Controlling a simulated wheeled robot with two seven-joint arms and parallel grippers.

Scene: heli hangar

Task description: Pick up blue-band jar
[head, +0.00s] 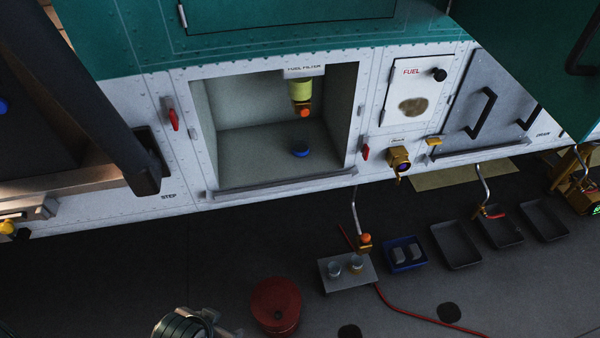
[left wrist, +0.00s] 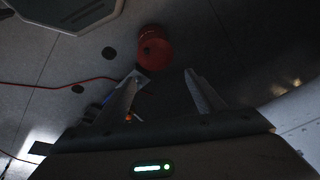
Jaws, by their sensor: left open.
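The left finger covers much of the tray area there, and I cannot make out the jars. My right gripper is not visible.
A red drum (head: 276,306) stands between my left gripper and the tray; it also shows in the wrist view (left wrist: 155,50). A blue bin (head: 404,268) and several dark trays (head: 455,246) lie to the right. A red hose (head: 420,318) crosses the floor. The aircraft's open compartment (head: 230,115) is behind.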

